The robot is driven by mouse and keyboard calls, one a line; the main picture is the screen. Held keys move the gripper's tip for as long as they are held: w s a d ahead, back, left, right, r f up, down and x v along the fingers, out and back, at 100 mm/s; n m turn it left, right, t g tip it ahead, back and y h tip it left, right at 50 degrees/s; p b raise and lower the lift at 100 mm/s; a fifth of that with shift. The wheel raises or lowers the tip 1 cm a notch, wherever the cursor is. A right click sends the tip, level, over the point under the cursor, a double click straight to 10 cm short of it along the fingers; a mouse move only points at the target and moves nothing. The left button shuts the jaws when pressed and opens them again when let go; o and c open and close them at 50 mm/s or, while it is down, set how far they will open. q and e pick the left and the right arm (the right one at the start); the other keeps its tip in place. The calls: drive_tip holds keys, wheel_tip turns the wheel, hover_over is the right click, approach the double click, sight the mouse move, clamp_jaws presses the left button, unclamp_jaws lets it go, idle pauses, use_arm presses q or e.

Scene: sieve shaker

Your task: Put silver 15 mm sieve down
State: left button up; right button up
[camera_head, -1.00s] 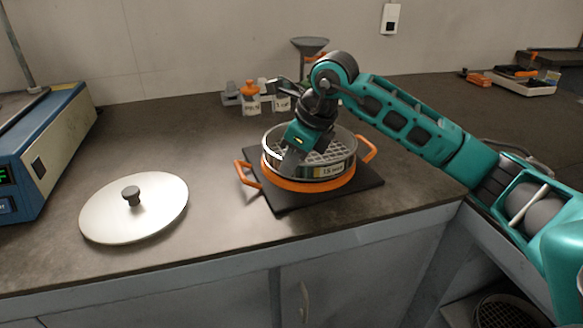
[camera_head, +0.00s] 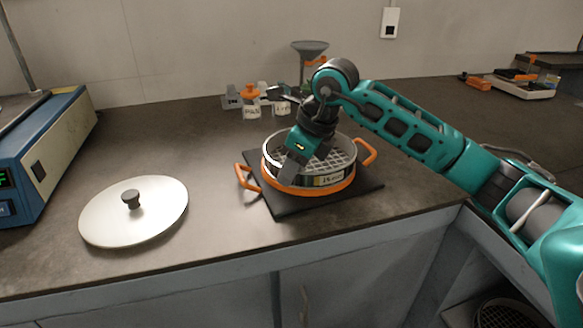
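The silver 15 mm sieve (camera_head: 332,179) is a round metal ring with a coarse mesh and a pale label on its front. It sits level inside an orange-rimmed pan (camera_head: 318,192) with two orange side handles. The pan stands on a black square mat (camera_head: 366,188). My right gripper (camera_head: 293,164) points down at the sieve's left-front wall. Its fingertips are hidden by its own body and the sieve wall, so I cannot see whether they are closed on the rim. My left gripper is not in view.
A silver lid (camera_head: 160,208) with a dark knob lies on the counter at the left. A blue device (camera_head: 45,155) stands at the far left. Small bottles (camera_head: 251,105) and a funnel (camera_head: 310,50) stand behind the sieve. The counter between lid and mat is clear.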

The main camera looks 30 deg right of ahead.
drive_tip(key=p+v, duration=0.2)
drive_tip(key=v, duration=0.9)
drive_tip(key=shift+r, duration=0.3)
drive_tip(key=shift+s+d, duration=0.1)
drive_tip(key=shift+s, duration=0.05)
